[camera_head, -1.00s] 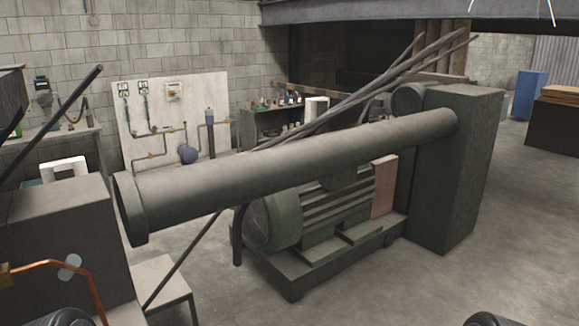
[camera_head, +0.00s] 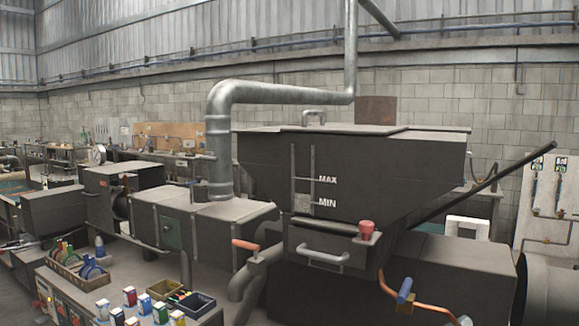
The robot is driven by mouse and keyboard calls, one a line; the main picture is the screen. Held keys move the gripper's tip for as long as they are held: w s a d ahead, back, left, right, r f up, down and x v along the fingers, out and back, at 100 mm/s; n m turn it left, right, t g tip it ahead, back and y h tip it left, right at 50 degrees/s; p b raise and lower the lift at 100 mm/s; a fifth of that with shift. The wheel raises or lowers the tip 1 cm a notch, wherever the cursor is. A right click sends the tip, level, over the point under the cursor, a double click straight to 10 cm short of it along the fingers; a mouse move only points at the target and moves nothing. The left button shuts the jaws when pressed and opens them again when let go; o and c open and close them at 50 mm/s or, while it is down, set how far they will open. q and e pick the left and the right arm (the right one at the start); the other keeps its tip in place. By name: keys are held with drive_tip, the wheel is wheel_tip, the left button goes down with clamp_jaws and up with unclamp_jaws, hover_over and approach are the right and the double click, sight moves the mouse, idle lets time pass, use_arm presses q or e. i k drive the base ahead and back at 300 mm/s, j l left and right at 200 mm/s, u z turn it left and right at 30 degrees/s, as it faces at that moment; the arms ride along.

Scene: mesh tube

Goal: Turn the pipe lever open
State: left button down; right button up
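A pipe lever with an orange-red handle (camera_head: 245,245) sticks out to the left from a grey bent pipe (camera_head: 258,270) below the large dark tank. A second lever, with a blue handle (camera_head: 404,290), stands tilted on a copper pipe (camera_head: 428,308) at the lower right, near a brass-coloured fitting. I cannot tell which lever is meant, or whether either valve is open or shut. Neither of my grippers is in view, and nothing touches the levers.
A dark hopper-shaped tank (camera_head: 350,175) marked MAX and MIN carries a red knob (camera_head: 367,227) and a grey handle (camera_head: 322,256). A bench with small boxes (camera_head: 130,296) and trays (camera_head: 190,302) stands at the lower left. A wide pipe end (camera_head: 553,290) is at the right edge.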

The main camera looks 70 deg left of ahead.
sight(209, 158)
drive_tip(key=u, duration=2.75)
drive_tip(key=i+j+z, duration=0.1)
drive_tip(key=j, duration=0.2)
drive_tip(key=i+j+z, duration=0.1)
drive_tip(key=i+j, duration=0.15)
drive_tip(key=i+j+z, duration=0.1)
drive_tip(key=j, duration=0.35)
drive_tip(key=i+j+z, duration=0.1)
drive_tip(key=j, duration=0.25)
